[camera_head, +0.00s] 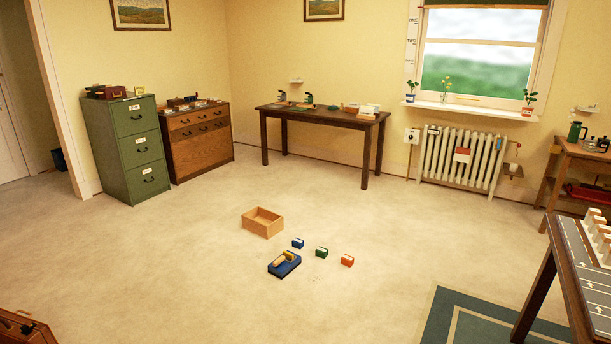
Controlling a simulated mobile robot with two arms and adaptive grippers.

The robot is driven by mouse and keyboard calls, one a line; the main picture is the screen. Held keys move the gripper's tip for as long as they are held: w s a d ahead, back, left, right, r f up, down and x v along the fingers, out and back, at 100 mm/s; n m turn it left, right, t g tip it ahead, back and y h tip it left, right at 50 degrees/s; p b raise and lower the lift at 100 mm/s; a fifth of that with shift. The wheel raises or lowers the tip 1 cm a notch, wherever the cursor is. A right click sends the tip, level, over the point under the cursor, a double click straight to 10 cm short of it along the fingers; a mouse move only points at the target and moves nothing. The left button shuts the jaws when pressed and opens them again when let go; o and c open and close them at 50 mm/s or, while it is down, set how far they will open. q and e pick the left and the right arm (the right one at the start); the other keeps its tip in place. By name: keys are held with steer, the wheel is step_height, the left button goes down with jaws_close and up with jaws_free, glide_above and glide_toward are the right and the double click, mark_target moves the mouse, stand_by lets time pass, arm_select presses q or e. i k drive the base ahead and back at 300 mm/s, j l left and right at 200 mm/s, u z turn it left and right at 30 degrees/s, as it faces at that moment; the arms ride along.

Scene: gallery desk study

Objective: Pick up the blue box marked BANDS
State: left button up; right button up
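A small blue box (298,243) sits on the floor near the middle of the head view. It has a pale label strip on it, too small to read, so I cannot tell whether it says BANDS. A small green box (321,252) and a small orange box (347,260) stand to its right in a loose row, apart from each other. Neither of my grippers shows in this view.
On the floor, an open wooden tray (277,228) and a blue flat item (273,268) with a wooden piece on it lie left of the boxes. A brown case (22,328) and a dark table (553,243) flank open floor. A desk (318,117) stands behind.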

mark_target(299, 243)
steer(key=i+u, duration=0.25)
steer(key=i, duration=1.7)
steer(key=i+z, duration=0.2)
steer(key=i, duration=0.3)
steer(key=i+j+z, duration=0.15)
steer(key=i, duration=0.4)
steer(key=i+j+z, duration=0.2)
steer(key=i, duration=0.3)
steer(key=i+j+z, duration=0.2)
steer(key=i, duration=0.25)
steer(key=j, duration=0.1)
